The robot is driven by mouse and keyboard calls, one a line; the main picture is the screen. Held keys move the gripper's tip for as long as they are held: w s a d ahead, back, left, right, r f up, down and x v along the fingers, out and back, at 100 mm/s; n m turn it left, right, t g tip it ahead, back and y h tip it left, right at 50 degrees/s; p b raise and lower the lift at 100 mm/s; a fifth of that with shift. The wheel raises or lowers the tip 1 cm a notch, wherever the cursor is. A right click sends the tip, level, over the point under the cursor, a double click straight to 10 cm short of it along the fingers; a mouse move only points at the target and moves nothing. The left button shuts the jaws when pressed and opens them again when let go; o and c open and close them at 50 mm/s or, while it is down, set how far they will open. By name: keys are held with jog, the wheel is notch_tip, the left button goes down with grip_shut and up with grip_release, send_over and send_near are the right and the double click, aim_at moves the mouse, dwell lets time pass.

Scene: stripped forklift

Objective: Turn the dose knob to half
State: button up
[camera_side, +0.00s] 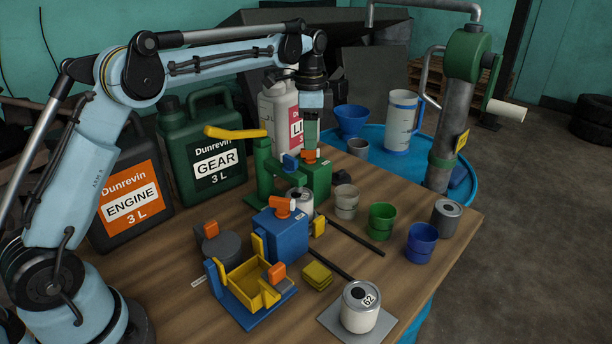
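Several orange knobs or handles are in view, and no readable label marks one as the dose knob. One small orange knob (310,155) sits on top of the green dispenser box (317,179), which is joined to a green stand with a yellow lever (235,132). My gripper (310,147) points straight down right over this knob. Its fingertips are at or just above it; contact and finger gap are too small to tell. Another orange handle (281,206) is on the blue box (281,235) in front. The knob's setting marks cannot be read.
Engine (128,190) and gear (203,150) oil jugs stand behind left. A yellow tray on a blue base (250,290), a can on a grey plate (360,308), and green (381,221) and blue (421,243) cups stand in front.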

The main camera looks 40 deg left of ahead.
aim_at(310, 161)
notch_tip(310, 161, up, 9)
jog(key=shift+r, duration=0.2)
dwell(0.3)
dwell(0.3)
jog(key=s+d+r+n+t, duration=0.1)
jog(key=s+d+n+t, duration=0.35)
jog(key=s, duration=0.65)
jog(key=s+d+f+n+t, duration=0.1)
jog(key=s+f+n, duration=0.3)
jog(key=s+f, duration=0.7)
jog(key=shift+s+f+n+t, duration=0.2)
jog(key=shift+s+n+t, duration=0.15)
jog(key=shift+s+t, duration=0.4)
